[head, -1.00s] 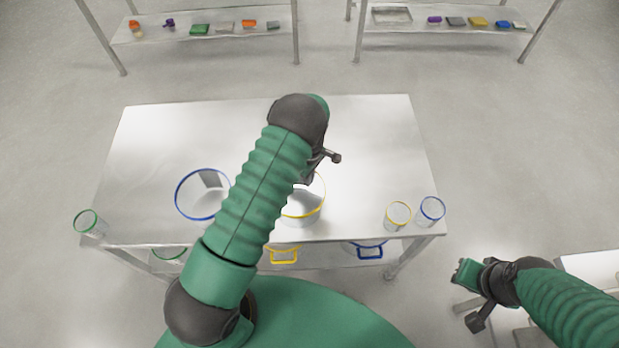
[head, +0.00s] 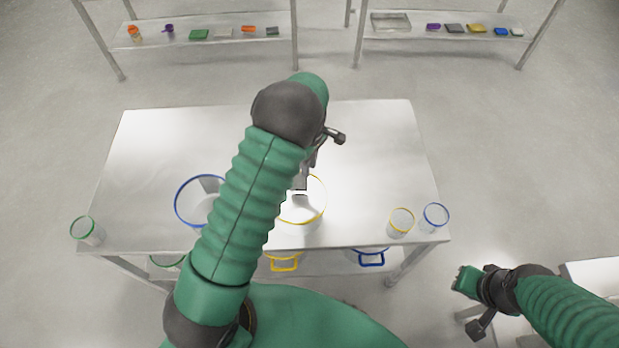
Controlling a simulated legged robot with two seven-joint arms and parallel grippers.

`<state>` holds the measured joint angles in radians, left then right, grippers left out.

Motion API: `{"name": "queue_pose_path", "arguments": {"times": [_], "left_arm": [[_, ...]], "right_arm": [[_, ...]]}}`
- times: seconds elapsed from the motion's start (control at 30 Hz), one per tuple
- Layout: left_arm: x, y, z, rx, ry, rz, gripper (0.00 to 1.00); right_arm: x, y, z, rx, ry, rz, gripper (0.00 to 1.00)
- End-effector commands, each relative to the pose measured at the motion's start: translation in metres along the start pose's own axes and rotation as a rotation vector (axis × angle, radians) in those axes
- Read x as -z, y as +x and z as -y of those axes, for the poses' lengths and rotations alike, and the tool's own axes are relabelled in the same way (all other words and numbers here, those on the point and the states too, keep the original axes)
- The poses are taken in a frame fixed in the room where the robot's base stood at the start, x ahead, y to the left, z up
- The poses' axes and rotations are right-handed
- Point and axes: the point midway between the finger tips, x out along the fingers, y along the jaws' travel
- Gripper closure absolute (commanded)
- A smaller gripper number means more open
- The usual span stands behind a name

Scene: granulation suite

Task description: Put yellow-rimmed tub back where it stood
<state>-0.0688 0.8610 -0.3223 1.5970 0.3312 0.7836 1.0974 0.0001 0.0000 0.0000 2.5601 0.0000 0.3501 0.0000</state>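The yellow-rimmed tub (head: 306,221) is a clear, wide, round tub standing upright near the front middle of the white table. My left arm covers its left side. My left gripper (head: 300,184) points down at the far part of the tub's rim. Its fingertips are partly hidden, and I cannot tell whether they touch the rim or are closed on it. A smaller yellow-rimmed cup (head: 401,224) stands to the right. My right gripper (head: 468,282) is off the table at the lower right, away from the tub; its finger gap is unclear.
A blue-rimmed tub (head: 183,211) stands left of my arm, partly covered. A blue-rimmed cup (head: 434,218) and a green-rimmed cup (head: 87,232) stand near the table's front corners. Yellow (head: 284,264) and blue (head: 371,260) handles show below the front edge. The table's back is clear.

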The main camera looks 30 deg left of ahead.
Motion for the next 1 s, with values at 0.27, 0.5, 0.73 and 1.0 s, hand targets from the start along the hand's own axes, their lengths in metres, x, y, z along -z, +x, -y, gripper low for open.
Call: {"name": "queue_pose_path", "arguments": {"times": [0.27, 0.5, 0.73, 1.0], "left_arm": [[-0.016, -0.044, 0.025, -0.046, 0.221, 0.005, 0.76], [-0.075, -0.094, 0.131, -0.190, 1.117, -0.123, 0.76], [-0.092, -0.097, 0.173, -0.212, 1.488, -0.225, 0.76], [-0.091, -0.097, 0.172, -0.211, 1.486, -0.222, 0.76]], "right_arm": [[0.000, 0.002, 0.000, 0.000, 0.000, 0.000, 0.76], [0.000, 0.002, 0.000, 0.000, 0.000, 0.000, 0.76], [-0.001, 0.002, 0.000, 0.000, 0.000, 0.000, 0.76], [0.000, 0.002, 0.000, 0.000, 0.000, 0.000, 0.76]]}}
